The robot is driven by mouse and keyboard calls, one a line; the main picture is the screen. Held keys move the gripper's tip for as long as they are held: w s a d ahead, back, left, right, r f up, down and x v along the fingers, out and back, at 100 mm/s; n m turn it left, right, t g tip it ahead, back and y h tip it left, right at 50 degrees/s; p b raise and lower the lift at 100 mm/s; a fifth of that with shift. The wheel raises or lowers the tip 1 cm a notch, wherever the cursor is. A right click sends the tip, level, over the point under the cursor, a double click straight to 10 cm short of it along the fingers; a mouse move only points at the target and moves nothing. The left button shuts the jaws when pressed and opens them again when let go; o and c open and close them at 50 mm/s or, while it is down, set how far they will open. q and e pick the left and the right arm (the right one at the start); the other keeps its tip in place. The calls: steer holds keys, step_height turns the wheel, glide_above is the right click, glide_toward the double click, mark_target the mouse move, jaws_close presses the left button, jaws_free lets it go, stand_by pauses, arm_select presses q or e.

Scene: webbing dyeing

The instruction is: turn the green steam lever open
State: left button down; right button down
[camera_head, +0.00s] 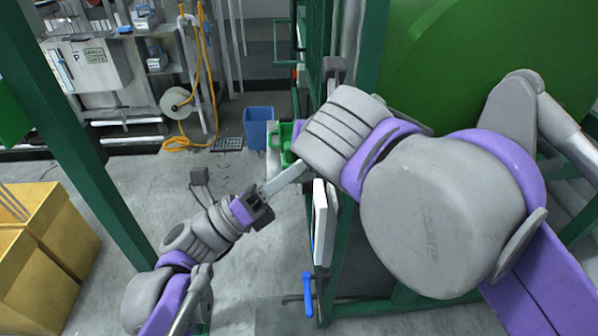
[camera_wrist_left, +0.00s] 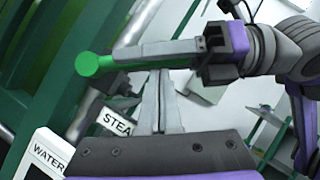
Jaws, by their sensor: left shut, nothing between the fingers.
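The green steam lever (camera_wrist_left: 95,64) shows in the left wrist view as a bar with a round end, lying across the upper left. My left gripper (camera_wrist_left: 155,100) is shut and empty, its fingertips just below the bar; I cannot tell whether they touch it. In the head view my left gripper (camera_head: 299,169) reaches towards the wrist of my right arm. My right gripper (camera_wrist_left: 150,47) comes in from the right in the left wrist view, a finger along the lever's upper side. Its jaw gap is not clear, and in the head view its wrist hides it. A STEAM label (camera_wrist_left: 116,122) sits below the lever.
A WATER label (camera_wrist_left: 48,160) is on a white panel at lower left in the left wrist view. In the head view a blue lever (camera_head: 308,292) hangs below the white panel (camera_head: 321,225). Green posts (camera_head: 85,150) and yellow bins (camera_head: 65,225) stand left. Grey floor is clear between.

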arm_select(q)
steer(key=shift+w+r+n+t, duration=0.3)
steer(key=shift+w+r+n, duration=0.15)
steer(key=shift+r, duration=0.25)
arm_select(e)
steer(key=shift+a, duration=0.15)
steer(key=c, duration=0.7)
jaws_free()
arm_select(q)
steer(key=shift+d+f, duration=0.1)
steer(key=shift+s, duration=0.1)
